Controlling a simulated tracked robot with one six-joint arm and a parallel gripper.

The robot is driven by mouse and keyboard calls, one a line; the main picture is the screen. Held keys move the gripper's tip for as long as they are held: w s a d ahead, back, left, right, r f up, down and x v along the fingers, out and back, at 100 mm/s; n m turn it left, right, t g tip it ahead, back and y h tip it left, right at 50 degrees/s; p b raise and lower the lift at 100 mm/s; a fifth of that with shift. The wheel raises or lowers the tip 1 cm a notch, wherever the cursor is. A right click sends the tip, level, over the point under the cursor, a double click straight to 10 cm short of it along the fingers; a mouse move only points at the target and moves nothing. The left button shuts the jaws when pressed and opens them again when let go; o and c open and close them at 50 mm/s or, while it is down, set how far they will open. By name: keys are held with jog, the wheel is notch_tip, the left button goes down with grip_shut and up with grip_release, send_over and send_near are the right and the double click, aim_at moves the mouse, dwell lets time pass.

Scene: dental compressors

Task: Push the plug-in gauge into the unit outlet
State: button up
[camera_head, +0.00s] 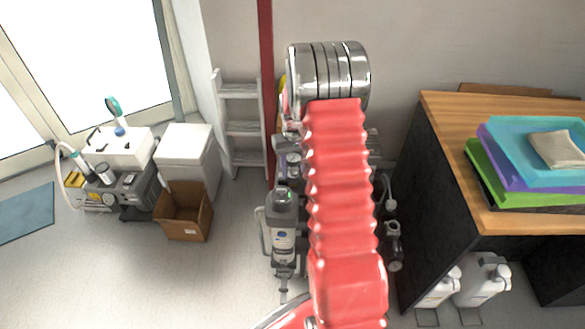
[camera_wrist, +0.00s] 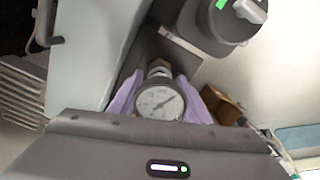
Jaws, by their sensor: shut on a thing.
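The plug-in gauge (camera_wrist: 158,104) has a round white dial with a dark needle, and its metal stem (camera_wrist: 158,70) points up in the wrist view. My gripper (camera_wrist: 161,98) is shut on it, with a pale purple finger on each side. The stem's tip is close to a dark grey surface, but I cannot tell whether it touches anything. I cannot make out the unit outlet. In the head view my red arm covers the gripper, the gauge and much of the equipment (camera_head: 292,165) behind it.
A grey upright machine (camera_head: 283,215) with a green light stands left of my arm. A cardboard box (camera_head: 184,218), white cabinet (camera_head: 188,150) and step ladder (camera_head: 241,128) are farther left. A wooden desk (camera_head: 440,130) fills the right. The floor at front left is clear.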

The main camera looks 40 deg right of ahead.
jog(key=shift+f, duration=0.75)
jog(key=o, duration=1.2)
notch_tip(320, 180, up, 14)
jog(key=shift+f, duration=0.1)
dwell(0.6)
